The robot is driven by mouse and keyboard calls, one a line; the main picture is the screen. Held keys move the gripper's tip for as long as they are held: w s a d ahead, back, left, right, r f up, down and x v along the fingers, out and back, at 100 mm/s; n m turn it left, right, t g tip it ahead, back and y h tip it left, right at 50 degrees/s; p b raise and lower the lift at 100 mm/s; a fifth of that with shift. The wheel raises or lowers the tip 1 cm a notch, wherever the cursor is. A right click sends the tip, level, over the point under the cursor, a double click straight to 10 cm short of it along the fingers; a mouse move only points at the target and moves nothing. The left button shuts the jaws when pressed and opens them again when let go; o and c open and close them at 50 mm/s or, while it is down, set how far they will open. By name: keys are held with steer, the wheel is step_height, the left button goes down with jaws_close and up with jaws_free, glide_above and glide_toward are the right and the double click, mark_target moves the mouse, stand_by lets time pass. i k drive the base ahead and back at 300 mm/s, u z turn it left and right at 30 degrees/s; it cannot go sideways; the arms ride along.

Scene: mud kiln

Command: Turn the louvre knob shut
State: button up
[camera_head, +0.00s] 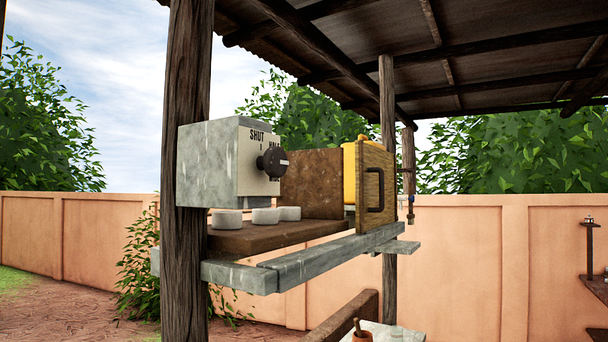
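The louvre knob (272,162) is dark and round, on the front face of a pale grey box (208,163) fixed by a wooden post. The word SHUT is printed above the knob and HALF to its upper right. More lettering at the lower right is too small to read. A faint light mark shows on the knob's right side; I cannot tell for sure which label it points to. My gripper is not in view, and nothing covers the knob.
White discs (265,216) sit on a brown shelf (240,240) below the box. A wooden door (376,170) with a dark handle stands right of it, before a yellow thing (349,170). Posts (187,100) hold the roof. A small pot (361,337) stands lower down.

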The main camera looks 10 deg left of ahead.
mark_target(275, 162)
steer(key=u, duration=1.65)
steer(key=k, duration=0.95)
steer(key=z, duration=1)
steer(key=i, duration=1)
steer(key=z, duration=0.05)
